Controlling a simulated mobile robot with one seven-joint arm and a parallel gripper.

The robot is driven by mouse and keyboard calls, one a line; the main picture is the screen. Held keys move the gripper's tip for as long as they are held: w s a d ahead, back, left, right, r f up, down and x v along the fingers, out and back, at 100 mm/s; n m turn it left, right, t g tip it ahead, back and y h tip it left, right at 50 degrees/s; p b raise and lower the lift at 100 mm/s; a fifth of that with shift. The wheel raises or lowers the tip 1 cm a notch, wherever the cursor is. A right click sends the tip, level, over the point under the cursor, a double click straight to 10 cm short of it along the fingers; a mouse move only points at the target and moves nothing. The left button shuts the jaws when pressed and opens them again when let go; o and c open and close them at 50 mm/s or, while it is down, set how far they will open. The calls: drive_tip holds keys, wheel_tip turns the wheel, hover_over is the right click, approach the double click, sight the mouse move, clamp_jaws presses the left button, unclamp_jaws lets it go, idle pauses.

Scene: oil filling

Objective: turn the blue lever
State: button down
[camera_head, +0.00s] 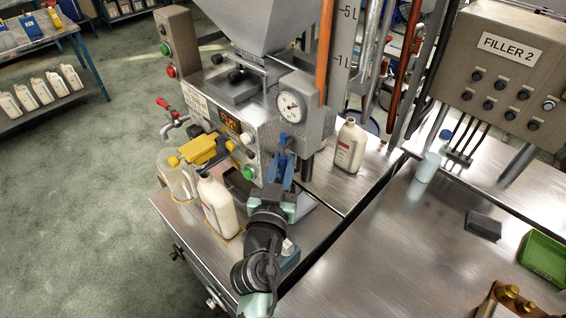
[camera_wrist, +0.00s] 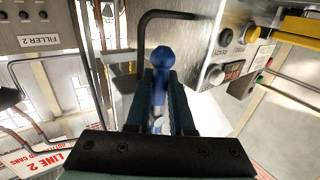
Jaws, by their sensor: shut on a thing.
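The blue lever (camera_head: 284,141) is on the front of the filling machine, below the round gauge, and its lower part is hidden by my gripper. My gripper (camera_head: 281,166) reaches up to it from below in the head view. In the wrist view the lever (camera_wrist: 160,62) has a rounded blue end and stands between the two dark fingers of my gripper (camera_wrist: 162,95). The fingers are closed around it.
A white bottle (camera_head: 218,203) stands left of my arm, below the yellow handle (camera_head: 204,148). Another bottle (camera_head: 350,146) stands right of the machine. A black block (camera_head: 483,225) and green tray (camera_head: 545,255) are on the right bench. The bench middle is clear.

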idle(0.4)
drive_tip(key=p, duration=0.3)
drive_tip(key=shift+s+d+r+n+g, duration=0.2)
drive_tip(key=shift+r+n+g, duration=0.1)
drive_tip(key=shift+r+n, duration=0.1)
drive_tip(key=shift+s+d+n+g+p, duration=0.2)
drive_tip(key=shift+n+g+p, duration=0.25)
drive_tip(key=shift+p, duration=0.8)
drive_tip(key=shift+s+f+n+p, duration=0.1)
drive_tip(key=shift+f+n+p, duration=0.2)
drive_tip(key=shift+n+p, duration=0.1)
drive_tip(key=c, duration=0.8)
unclamp_jaws()
